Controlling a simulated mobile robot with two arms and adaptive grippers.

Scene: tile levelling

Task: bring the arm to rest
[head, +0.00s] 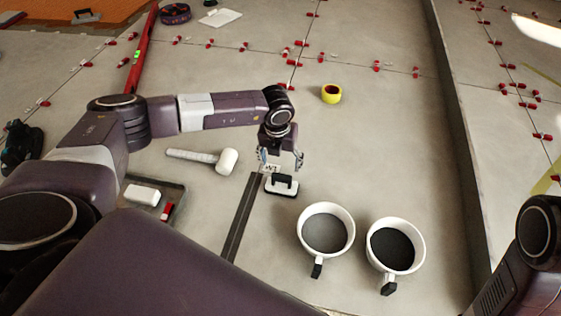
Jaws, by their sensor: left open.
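My left arm reaches in from the left. My left gripper (281,160) points down with its jaws apart, above a small white float with a black handle (281,185). The float rests on the grey tiled floor, and the fingers appear apart from its handle, though the exact gap is hard to judge. My right arm shows only in part at the right edge, and its gripper is out of view.
A white mallet (226,161) lies left of the gripper. A tray (171,188) is further left. Two buckets (325,229) (396,245) stand front right. A yellow tape roll (331,94) and red levelling clips lie beyond. A raised edge (455,130) runs along the right.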

